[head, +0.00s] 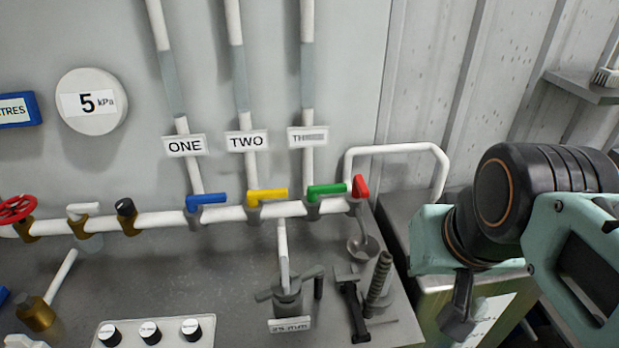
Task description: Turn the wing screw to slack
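A grey fitting with two flat wings (287,287) stands on the grey bench below the yellow handle; it looks like the wing screw. Its wings spread left and right, and a white pipe comes down to it from above. A small plate with unreadable lettering (289,325) is at its front. I cannot tell how tight it is. My arm is at the right, and a dark grey finger-like part (460,308) hangs from its end, well right of the fitting and apart from it. I cannot tell the gripper's opening; nothing held is visible.
A threaded post (378,280) and a black lever (354,308) stand close right of the fitting. A white pipe (160,219) with blue (206,200), yellow (267,196), green (326,191) and red (360,185) handles runs behind. A knob panel (120,339) is front left.

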